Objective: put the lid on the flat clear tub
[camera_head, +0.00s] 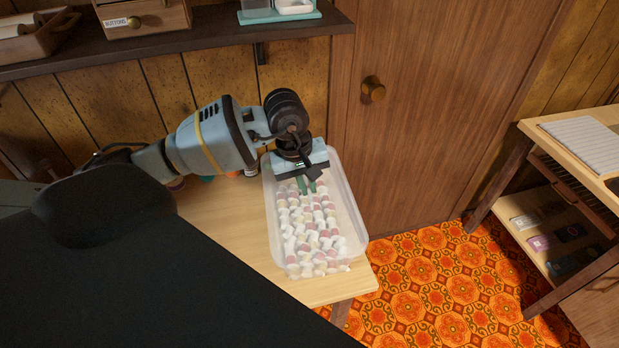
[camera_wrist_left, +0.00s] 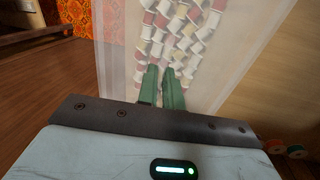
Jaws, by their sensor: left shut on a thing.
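The flat clear tub (camera_head: 347,222) stands near the right end of a pale wooden table. It is full of white and dull-red spools (camera_head: 310,232), which show through clear plastic. My left gripper (camera_head: 308,187) is over the tub's far half, its green fingers pointing down and close together. In the left wrist view the fingers (camera_wrist_left: 163,85) are shut in front of a milky clear sheet, which seems to be the lid (camera_wrist_left: 215,80). The lid's edges are hard to tell from the tub's, so I cannot tell whether it is seated. My right gripper is not in view.
The pale table (camera_head: 225,215) has bare wood left of the tub, with small coloured items (camera_wrist_left: 272,150) behind. A dark shelf (camera_head: 200,32) runs above. A brown door (camera_head: 430,110) stands behind, and a side unit (camera_head: 540,235) is at right.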

